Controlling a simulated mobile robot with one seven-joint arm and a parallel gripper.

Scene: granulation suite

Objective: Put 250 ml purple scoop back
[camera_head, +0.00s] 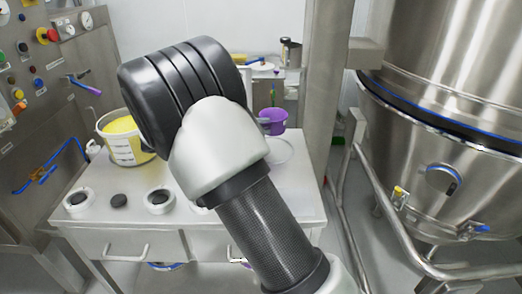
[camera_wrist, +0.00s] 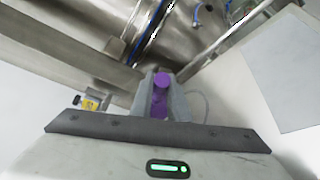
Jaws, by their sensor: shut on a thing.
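In the head view my arm hides most of the gripper. I cannot tell whether the scoop touches anything beneath it.
A bucket of yellow powder (camera_head: 124,148) stands on the steel table (camera_head: 225,218) at left. White ring-shaped items (camera_head: 78,200) and a black disc (camera_head: 119,201) lie near its front edge. A steel post (camera_head: 322,90) and a large steel vessel (camera_head: 440,150) stand at right.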

